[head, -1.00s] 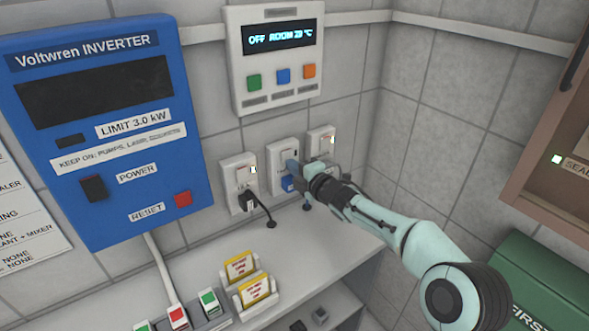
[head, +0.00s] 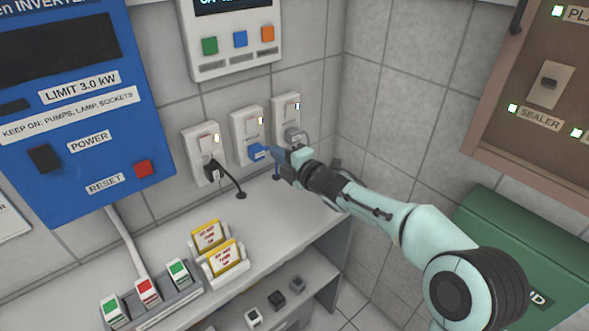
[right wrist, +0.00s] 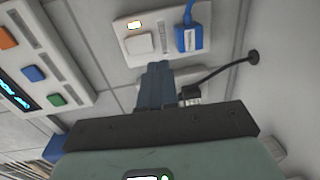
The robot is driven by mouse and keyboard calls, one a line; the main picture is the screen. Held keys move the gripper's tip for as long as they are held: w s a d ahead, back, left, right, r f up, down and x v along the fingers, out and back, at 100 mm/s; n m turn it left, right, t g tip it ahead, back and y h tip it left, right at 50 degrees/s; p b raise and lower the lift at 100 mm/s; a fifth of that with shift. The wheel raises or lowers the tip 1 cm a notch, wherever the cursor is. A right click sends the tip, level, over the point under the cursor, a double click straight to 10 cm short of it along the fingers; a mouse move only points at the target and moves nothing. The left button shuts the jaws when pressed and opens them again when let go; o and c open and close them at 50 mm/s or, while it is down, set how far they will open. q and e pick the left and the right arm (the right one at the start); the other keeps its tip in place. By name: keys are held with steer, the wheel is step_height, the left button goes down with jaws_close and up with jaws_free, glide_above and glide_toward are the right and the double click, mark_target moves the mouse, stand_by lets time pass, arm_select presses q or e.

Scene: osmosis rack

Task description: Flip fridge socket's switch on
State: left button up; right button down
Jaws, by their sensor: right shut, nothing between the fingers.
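Three white sockets with switches are on the wall; I cannot read which is labelled fridge. The left socket (head: 194,150) has a black plug (head: 213,169). The middle socket (head: 237,131) has a blue plug (head: 258,152). The right socket (head: 284,107) has a grey plug (head: 292,134). A small lamp glows on each. My right gripper (head: 279,155) is shut and empty, just right of the blue plug in the head view. In the right wrist view its fingertips (right wrist: 157,68) point near the blue-plug socket's white rocker (right wrist: 138,44); contact is unclear. My left gripper is not in view.
The blue inverter (head: 65,185) hangs at the left, and a control panel (head: 235,60) is above the sockets. Below, a shelf (head: 270,215) carries yellow-card holders (head: 222,266). A brown panel (head: 490,110) and green box (head: 480,215) are at the right.

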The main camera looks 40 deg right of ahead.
steer(key=s, duration=0.4)
steer(key=shift+s+d+f, duration=0.2)
steer(key=shift+s+f, duration=0.05)
steer(key=shift+s, duration=0.15)
